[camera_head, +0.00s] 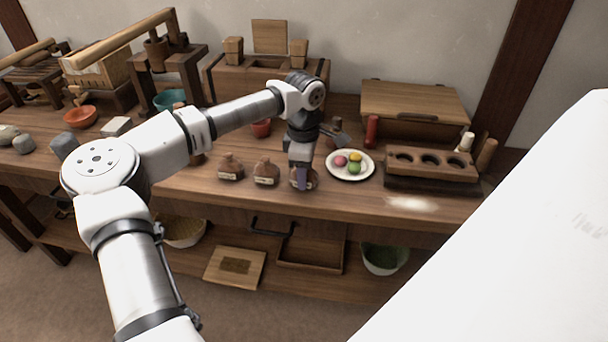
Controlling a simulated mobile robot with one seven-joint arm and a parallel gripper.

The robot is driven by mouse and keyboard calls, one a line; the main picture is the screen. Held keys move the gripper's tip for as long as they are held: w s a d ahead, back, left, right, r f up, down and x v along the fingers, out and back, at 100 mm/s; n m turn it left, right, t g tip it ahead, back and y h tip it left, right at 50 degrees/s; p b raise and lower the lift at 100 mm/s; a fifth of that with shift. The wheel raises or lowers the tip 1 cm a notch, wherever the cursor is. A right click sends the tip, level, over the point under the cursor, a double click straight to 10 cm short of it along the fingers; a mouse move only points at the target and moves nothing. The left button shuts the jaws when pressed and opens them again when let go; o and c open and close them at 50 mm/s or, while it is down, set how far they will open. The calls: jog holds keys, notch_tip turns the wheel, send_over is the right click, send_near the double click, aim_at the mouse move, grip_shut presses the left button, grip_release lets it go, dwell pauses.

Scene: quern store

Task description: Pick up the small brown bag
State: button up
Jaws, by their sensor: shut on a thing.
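Three small brown bags with pale labels stand in a row near the table's front edge: a left one (231,167), a middle one (266,172) and a right one (312,179). My gripper (302,180) points down over the right bag and is shut on it, covering much of that bag. The right bag appears to be at table height; I cannot tell if it touches the tabletop. The left and middle bags stand free of my gripper.
A white plate (334,171) with colored round sweets lies just right of my gripper. A wooden holder (432,163) with round holes and a lidded box (415,102) stand further right. A red cylinder (371,130) stands behind the plate. Tools and bowls fill the left.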

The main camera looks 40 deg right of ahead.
jog(key=shift+r, duration=0.15)
notch_tip(320, 180, up, 20)
jog(key=p, duration=0.1)
dwell(0.3)
dwell(0.9)
